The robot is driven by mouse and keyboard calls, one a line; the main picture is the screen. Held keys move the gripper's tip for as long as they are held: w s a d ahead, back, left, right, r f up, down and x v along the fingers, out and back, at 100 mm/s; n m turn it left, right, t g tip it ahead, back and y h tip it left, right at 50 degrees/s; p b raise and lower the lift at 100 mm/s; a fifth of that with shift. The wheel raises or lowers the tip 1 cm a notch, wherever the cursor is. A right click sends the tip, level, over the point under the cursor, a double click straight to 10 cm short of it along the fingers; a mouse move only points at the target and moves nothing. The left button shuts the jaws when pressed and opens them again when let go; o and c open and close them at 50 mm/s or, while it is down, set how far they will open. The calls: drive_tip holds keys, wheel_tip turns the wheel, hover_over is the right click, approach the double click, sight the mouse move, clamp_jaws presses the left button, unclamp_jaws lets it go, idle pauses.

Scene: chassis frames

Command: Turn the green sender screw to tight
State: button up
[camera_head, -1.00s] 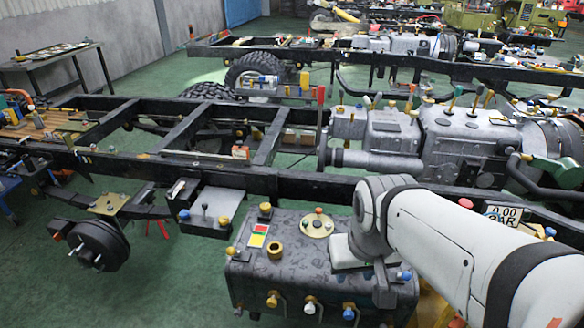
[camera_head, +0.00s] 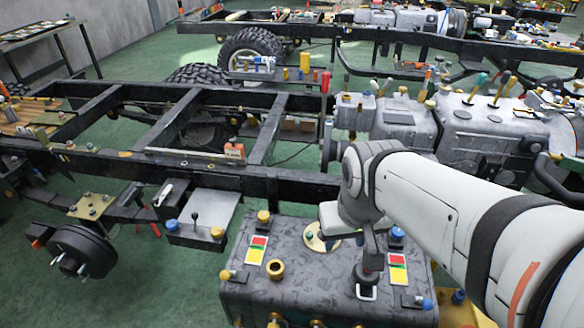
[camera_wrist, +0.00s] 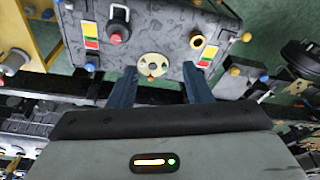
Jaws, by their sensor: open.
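The round cream sender plate (camera_wrist: 153,66) lies on top of the dark mottled tank (camera_wrist: 218,22). In the wrist view it carries a small orange-red knob (camera_wrist: 150,78) and other tiny fittings; I cannot clearly make out which is the green screw. My gripper (camera_wrist: 160,68) is open and empty, its two blue-grey fingers apart on either side of the plate in the picture. I cannot tell the height between the fingertips and the plate. In the head view my arm hides much of the plate (camera_head: 312,241), and the fingers are hard to see.
On the tank top stand a brass ring (camera_head: 275,269), a black-and-red fitting with a shackle (camera_head: 366,284), red-yellow labels (camera_head: 397,272) and several coloured knobs. The black chassis rail (camera_head: 300,187) runs just behind the tank.

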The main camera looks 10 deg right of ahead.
drive_tip(key=w+f+g+b, duration=0.1)
drive_tip(key=w+f+b, duration=0.9)
drive_tip(key=w, duration=0.4)
drive_tip(key=g+b, duration=0.2)
drive_tip(key=b, duration=0.6)
hover_over(309, 234)
wheel_tip(309, 234, down, 16)
drive_tip(key=shift+f, duration=0.2)
wheel_tip(309, 234, down, 8)
drive_tip(key=shift+w+r+b, duration=0.1)
drive_tip(key=shift+r+b, duration=0.15)
drive_tip(key=shift+b, duration=0.75)
drive_tip(key=shift+c, duration=0.2)
drive_tip(key=c, duration=0.9)
clamp_jaws()
drive_tip(key=shift+m, duration=0.3)
